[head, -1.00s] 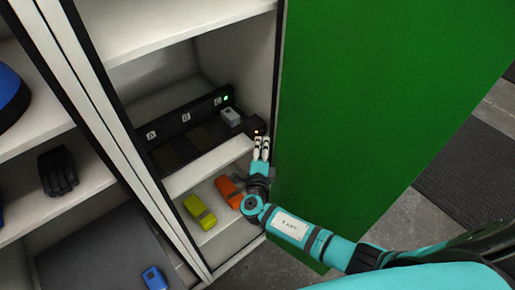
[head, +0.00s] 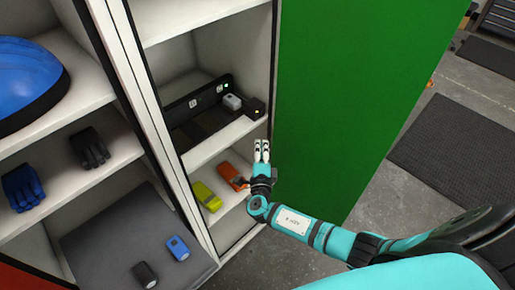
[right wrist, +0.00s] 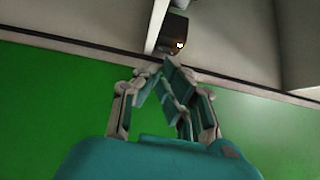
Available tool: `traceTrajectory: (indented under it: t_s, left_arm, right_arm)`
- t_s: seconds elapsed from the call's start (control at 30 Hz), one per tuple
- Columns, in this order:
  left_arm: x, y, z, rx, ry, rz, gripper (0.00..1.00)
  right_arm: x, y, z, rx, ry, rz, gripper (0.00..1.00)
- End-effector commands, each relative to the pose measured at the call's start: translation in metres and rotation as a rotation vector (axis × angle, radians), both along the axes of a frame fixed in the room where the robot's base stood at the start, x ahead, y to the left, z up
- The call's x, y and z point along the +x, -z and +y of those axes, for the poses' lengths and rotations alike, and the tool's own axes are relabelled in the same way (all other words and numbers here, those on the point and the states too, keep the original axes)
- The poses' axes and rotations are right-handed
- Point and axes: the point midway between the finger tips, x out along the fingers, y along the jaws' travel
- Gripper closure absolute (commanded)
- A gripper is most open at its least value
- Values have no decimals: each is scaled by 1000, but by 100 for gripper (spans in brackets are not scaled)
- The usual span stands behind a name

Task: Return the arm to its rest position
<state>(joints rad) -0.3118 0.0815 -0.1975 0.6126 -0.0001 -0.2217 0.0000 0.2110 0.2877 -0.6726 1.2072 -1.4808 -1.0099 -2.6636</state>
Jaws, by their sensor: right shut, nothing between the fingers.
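My right gripper (head: 262,144) is shut and empty, in front of the open cabinet beside the green door (head: 345,90). Its fingertips point at the shelf edge, just below and apart from a small black box (head: 252,106) with a lit amber light. In the right wrist view the fingers (right wrist: 160,68) meet at their tips, and the box (right wrist: 176,32) shows beyond them. My right arm reaches in from the lower right. My left gripper is not in view.
A grey-white block (head: 232,101) sits in a dark charging rack beside a green light. Yellow (head: 206,196) and orange (head: 232,175) items lie on the shelf below.

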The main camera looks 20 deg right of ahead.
Motion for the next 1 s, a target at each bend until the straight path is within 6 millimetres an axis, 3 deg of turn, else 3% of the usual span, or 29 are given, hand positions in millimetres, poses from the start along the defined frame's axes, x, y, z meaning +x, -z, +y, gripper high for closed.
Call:
traceTrajectory:
  t_s: [0.23,0.57,0.67,0.77,0.87,1.0]
  left_arm:
    - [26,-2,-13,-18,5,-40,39]
    - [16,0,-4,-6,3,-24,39]
    - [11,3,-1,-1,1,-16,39]
    - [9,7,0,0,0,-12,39]
    - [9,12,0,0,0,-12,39]
    - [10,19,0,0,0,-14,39]
  right_arm:
    - [0,0,0,0,0,0,100]
    - [-2,7,-1,25,2,7,100]
    - [-10,36,-8,151,19,32,100]
    - [-31,91,-18,409,72,68,100]
    - [-67,159,-28,744,189,88,100]
    - [-131,246,-32,1219,445,47,100]
